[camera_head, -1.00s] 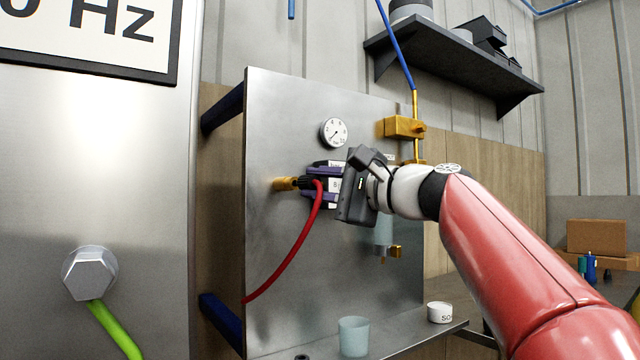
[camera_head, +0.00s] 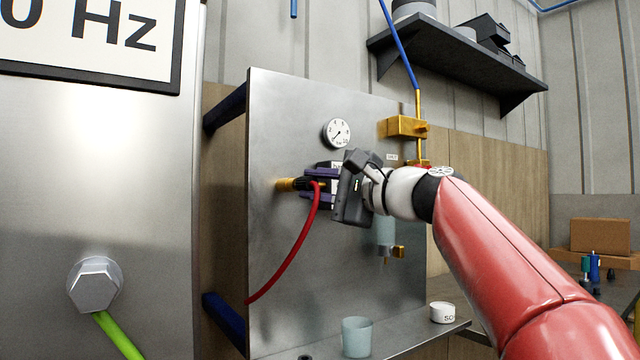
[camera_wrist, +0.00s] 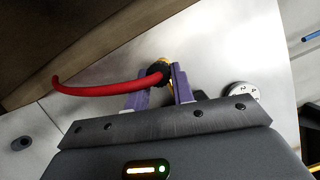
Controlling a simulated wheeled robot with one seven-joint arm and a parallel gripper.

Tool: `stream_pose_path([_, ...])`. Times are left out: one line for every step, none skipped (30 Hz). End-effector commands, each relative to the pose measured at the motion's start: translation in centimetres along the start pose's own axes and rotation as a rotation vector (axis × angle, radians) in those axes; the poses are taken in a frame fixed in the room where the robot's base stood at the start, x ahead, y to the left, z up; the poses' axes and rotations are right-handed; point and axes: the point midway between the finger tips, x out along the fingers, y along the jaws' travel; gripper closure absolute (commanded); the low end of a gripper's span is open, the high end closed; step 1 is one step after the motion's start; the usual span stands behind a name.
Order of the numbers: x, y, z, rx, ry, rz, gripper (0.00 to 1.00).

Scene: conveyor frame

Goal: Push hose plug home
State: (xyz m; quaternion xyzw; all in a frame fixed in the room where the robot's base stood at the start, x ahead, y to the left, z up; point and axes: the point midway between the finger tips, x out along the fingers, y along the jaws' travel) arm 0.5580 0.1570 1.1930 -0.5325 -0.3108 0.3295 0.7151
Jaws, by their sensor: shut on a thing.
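The hose plug (camera_head: 304,184) is a dark ribbed collar on the end of a red hose (camera_head: 300,248). The hose hangs down to the lower left edge of the metal panel (camera_head: 345,275). My gripper (camera_head: 312,185) has its purple fingers shut on the plug. A brass fitting (camera_head: 284,185) lies in line with the plug on its left and appears to meet it. In the wrist view the plug (camera_wrist: 158,73) sits between the fingertips, with a bit of brass behind it. How deep the plug sits on the fitting cannot be told.
A round gauge (camera_head: 337,132) is on the panel above my gripper. A yellow valve block (camera_head: 404,127) and a clear bowl (camera_head: 385,232) are to the right. A cup (camera_head: 356,337) and a white roll (camera_head: 442,312) stand on the ledge below.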

Motion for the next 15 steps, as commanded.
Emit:
stream_pose_path([0.2, -0.1, 0.0, 0.000, -0.001, 0.000, 0.99])
stream_pose_path([0.3, -0.1, -0.1, 0.000, -0.001, 0.000, 0.99])
stream_pose_path([0.4, 0.0, -0.1, 0.000, -0.001, 0.001, 0.99])
stream_pose_path([0.5, 0.0, -0.1, 0.000, -0.001, 0.001, 0.99])
stream_pose_path([0.6, 0.0, -0.2, 0.000, -0.001, 0.001, 0.99])
stream_pose_path([0.7, 0.0, -0.2, 0.000, -0.001, 0.001, 0.99])
stream_pose_path([0.8, 0.0, -0.3, 0.000, -0.001, 0.001, 0.99])
stream_pose_path([0.8, 0.0, -0.3, 0.000, 0.000, 0.001, 0.99])
stream_pose_path([0.9, 0.0, -0.4, 0.000, 0.000, 0.001, 0.99])
stream_pose_path([1.0, 0.0, -0.4, 0.000, 0.000, 0.001, 0.99])
stream_pose_path([1.1, 0.0, -0.4, 0.000, 0.000, 0.001, 0.99])
stream_pose_path([1.2, 0.0, -0.5, 0.000, 0.001, 0.001, 0.99])
stream_pose_path([1.2, 0.0, -0.5, 0.000, 0.001, 0.000, 0.99])
stream_pose_path([1.2, 0.0, -0.5, -0.001, 0.001, 0.000, 0.99])
stream_pose_path([1.3, 0.0, -0.5, -0.001, 0.001, 0.000, 0.99])
